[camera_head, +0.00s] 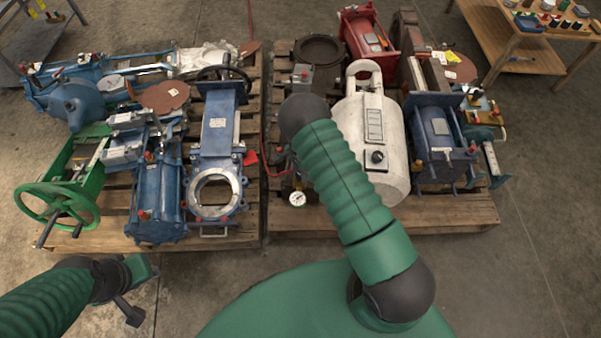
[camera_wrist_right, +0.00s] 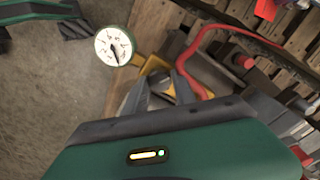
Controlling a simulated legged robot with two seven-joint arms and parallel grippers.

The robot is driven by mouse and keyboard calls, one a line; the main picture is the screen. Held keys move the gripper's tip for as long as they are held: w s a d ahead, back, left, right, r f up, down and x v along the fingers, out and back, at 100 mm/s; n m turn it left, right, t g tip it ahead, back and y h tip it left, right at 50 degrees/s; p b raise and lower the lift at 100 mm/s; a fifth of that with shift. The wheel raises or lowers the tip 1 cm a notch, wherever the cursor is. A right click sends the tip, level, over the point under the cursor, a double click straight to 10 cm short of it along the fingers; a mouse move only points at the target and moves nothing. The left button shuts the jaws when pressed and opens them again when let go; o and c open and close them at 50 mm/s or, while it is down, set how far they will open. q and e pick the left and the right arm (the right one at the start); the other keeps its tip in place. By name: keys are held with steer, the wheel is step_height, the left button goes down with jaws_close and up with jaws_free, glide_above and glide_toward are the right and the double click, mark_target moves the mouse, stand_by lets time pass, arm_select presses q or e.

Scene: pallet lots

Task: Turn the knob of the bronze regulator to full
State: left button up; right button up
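The bronze regulator (camera_wrist_right: 158,68) shows in the right wrist view as a yellowish body, partly hidden by my gripper. Its white round gauge (camera_wrist_right: 115,45) sticks out to the left; the gauge also shows in the head view (camera_head: 297,198). The knob cannot be clearly made out. My right gripper (camera_wrist_right: 159,92) has its two fingers apart, close to the regulator body; contact cannot be told. In the head view my right arm hides most of the regulator and that gripper. My left gripper (camera_head: 133,290) is over the floor at lower left, away from the regulator.
A red hose (camera_wrist_right: 210,40) curves beside the regulator. A white tank (camera_head: 385,135) stands to its right, a blue gate valve (camera_head: 216,140) to its left. Two wooden pallets (camera_head: 300,222) carry the equipment. The floor in front is clear. A wooden table (camera_head: 545,55) stands at back right.

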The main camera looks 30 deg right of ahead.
jaws_close()
